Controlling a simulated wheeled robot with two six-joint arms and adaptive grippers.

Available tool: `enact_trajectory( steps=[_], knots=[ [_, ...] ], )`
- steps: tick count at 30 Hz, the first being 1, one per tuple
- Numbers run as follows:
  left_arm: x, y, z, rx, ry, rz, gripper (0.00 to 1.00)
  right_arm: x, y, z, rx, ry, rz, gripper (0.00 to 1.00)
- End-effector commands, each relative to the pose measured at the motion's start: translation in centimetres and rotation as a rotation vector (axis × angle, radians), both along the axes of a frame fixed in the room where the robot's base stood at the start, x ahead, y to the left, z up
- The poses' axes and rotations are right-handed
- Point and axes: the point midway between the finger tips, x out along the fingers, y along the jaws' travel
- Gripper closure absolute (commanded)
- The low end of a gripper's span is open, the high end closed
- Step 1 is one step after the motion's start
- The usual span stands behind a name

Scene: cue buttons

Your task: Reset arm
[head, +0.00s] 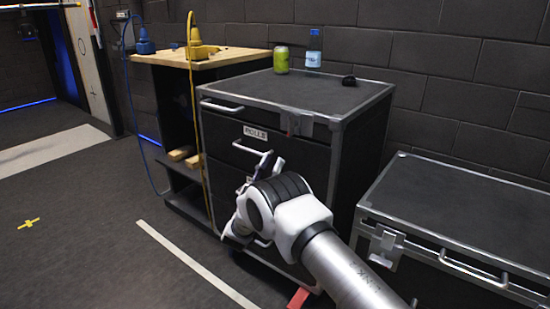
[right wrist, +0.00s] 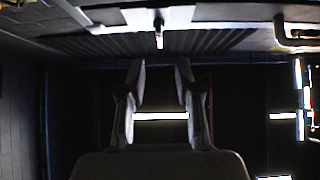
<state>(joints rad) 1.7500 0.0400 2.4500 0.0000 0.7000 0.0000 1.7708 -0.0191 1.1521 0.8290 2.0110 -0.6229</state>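My right arm comes in from the lower right in the head view. Its gripper (head: 268,166) is in front of the drawer cabinet, close to a drawer handle; I cannot tell whether it touches. In the right wrist view my right gripper (right wrist: 160,75) has its two fingers apart with a dark gap between them and nothing held. A bright bar shows behind the fingers, and I cannot tell what it is. My left gripper is not in view.
The dark cabinet (head: 348,98) carries a green can (head: 281,60), a bottle (head: 313,50) and a small black object (head: 349,80). A wooden-topped bench (head: 230,58) stands left of it, a black case (head: 460,200) right. Floor at left is open.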

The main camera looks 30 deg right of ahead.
Motion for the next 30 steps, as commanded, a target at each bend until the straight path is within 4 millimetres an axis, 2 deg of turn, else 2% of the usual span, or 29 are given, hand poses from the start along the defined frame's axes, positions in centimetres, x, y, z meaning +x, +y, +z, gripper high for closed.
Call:
enact_trajectory(
  steps=[11,14,17,19,21,22,24,26,27,30],
  knots=[
    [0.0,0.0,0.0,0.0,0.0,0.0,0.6,0.0,-0.3,-0.2,0.001,0.003,-0.004,0.67],
    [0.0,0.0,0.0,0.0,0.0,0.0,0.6,-0.9,-0.6,-2.6,-0.007,0.095,0.001,0.67],
    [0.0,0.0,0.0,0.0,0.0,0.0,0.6,-1.6,-0.6,-8.6,0.014,0.35,0.108,0.67],
    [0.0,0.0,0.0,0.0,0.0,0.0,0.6,-2.8,0.0,-14.5,0.085,0.577,0.239,0.67],
    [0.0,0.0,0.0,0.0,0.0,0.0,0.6,-5.1,1.0,-20.4,0.192,0.794,0.365,0.67],
    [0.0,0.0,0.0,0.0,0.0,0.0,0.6,-6.5,1.5,-22.7,0.243,0.882,0.411,0.67],
    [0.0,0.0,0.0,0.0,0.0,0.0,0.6,-10.3,2.9,-27.7,0.371,1.075,0.506,0.67],
    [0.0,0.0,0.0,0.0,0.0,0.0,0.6,-14.3,4.2,-31.2,0.491,1.229,0.568,0.67],
    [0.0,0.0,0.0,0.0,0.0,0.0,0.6,-17.1,5.1,-33.1,0.573,1.325,0.6,0.67],
    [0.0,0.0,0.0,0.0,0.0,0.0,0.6,-24.1,7.2,-36.3,0.761,1.531,0.652,0.67]
  ],
)
